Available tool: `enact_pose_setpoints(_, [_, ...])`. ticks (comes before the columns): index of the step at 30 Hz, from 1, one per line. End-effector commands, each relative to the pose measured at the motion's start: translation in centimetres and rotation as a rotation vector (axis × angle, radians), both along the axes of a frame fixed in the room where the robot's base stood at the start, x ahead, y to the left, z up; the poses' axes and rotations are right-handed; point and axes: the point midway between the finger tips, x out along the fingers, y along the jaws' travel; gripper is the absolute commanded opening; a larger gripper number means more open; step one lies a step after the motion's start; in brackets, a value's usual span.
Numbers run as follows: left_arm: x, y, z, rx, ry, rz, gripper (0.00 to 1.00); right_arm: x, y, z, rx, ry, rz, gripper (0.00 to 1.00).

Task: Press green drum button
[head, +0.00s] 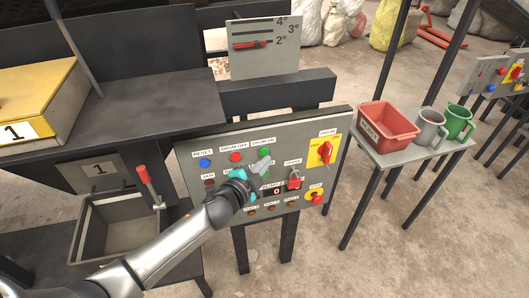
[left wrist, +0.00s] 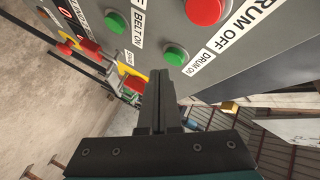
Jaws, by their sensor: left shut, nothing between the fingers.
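The green drum-on button (head: 264,152) is in the upper row of a tilted grey control panel (head: 192,147), right of the red drum-off button (head: 236,157). In the left wrist view the green drum-on button (left wrist: 175,55) is just beyond the fingertips, with its label beside it. The red drum-off button also shows there (left wrist: 205,10). My left gripper (head: 264,160) is shut and empty, its tips in front of the panel close below the green button. It also shows in the left wrist view (left wrist: 159,76). I cannot tell whether the tips touch the panel. My right gripper is not in view.
A blue reset button (head: 205,162) is at the panel's left. A yellow-plated red rotary switch (head: 325,152) and a red stop button (head: 317,198) are at its right. The green belt-on button (left wrist: 115,22) is near my fingers. A side table holds a red bin (head: 388,127) and mugs.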

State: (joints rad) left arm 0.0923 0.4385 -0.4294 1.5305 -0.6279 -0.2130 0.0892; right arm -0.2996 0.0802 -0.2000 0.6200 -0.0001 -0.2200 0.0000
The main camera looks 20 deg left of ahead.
Motion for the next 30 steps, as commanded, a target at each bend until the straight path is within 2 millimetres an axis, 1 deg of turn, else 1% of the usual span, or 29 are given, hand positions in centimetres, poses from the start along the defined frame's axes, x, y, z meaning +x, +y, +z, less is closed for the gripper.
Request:
enact_pose_setpoints(11, [0.72,0.50,0.01,-0.001,0.000,0.000,0.00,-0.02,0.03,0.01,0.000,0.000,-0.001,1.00])
enact_pose_setpoints(30, [0.99,0.70,-0.01,0.001,0.000,0.001,0.00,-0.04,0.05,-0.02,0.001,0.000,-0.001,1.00])
